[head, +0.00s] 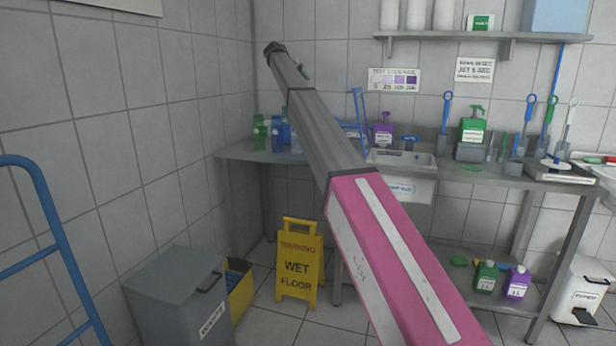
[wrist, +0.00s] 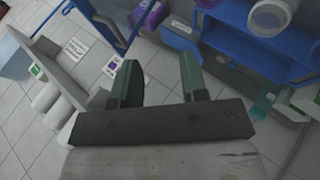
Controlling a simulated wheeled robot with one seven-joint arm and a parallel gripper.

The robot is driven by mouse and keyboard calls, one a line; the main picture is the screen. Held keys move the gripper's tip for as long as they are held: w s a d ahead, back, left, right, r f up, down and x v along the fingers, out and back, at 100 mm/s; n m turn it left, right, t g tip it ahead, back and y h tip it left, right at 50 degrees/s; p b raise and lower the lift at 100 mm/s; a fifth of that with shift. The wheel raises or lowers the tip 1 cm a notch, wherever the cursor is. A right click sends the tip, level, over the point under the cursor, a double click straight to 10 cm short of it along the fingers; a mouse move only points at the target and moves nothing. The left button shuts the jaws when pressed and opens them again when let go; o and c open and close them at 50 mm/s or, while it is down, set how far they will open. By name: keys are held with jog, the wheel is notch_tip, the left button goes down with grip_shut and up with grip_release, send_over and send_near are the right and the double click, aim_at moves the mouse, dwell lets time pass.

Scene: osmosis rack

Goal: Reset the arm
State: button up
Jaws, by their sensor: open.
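My arm stretches across the head view from the bottom right to the upper left, with a pink section near me and grey sections beyond. My gripper (wrist: 160,75) shows in the wrist view as two dark green fingers on a dark bar. The fingers stand well apart, with nothing between them. In the head view the fingers are too small to make out clearly.
A metal bench (head: 240,150) with bottles and tools runs along the back wall, under a shelf (head: 540,37). A yellow wet-floor sign (head: 298,265) and a grey bin (head: 178,300) stand below. A blue rail (head: 55,240) is at left. The wrist view shows blue racking (wrist: 230,40) close by.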

jog(key=s+d+f+n+y, duration=0.1)
jog(key=s+d+f, duration=0.5)
jog(key=f, duration=0.8)
jog(key=s+d+f+n+y, duration=0.15)
jog(key=s+d+f, duration=0.25)
jog(key=s+f, duration=0.75)
jog(key=s+d+f+y, duration=0.1)
jog(key=s+d+f, duration=0.3)
jog(key=f, duration=1.4)
jog(key=s+d+f+y, duration=0.1)
jog(key=s+d+f, duration=0.1)
jog(key=s+f, duration=0.6)
jog(key=s+d+f+g+y, duration=0.1)
jog(key=s+f, duration=0.7)
jog(key=s, duration=0.9)
jog(key=s+d+f+g+y, duration=0.1)
jog(key=s+d+f+y, duration=0.2)
jog(key=s+f, duration=0.5)
jog(key=s+d, duration=0.1)
jog(key=s, duration=0.4)
jog(key=shift+s+d+f+m, duration=0.3)
jog(key=shift+d+m, duration=0.05)
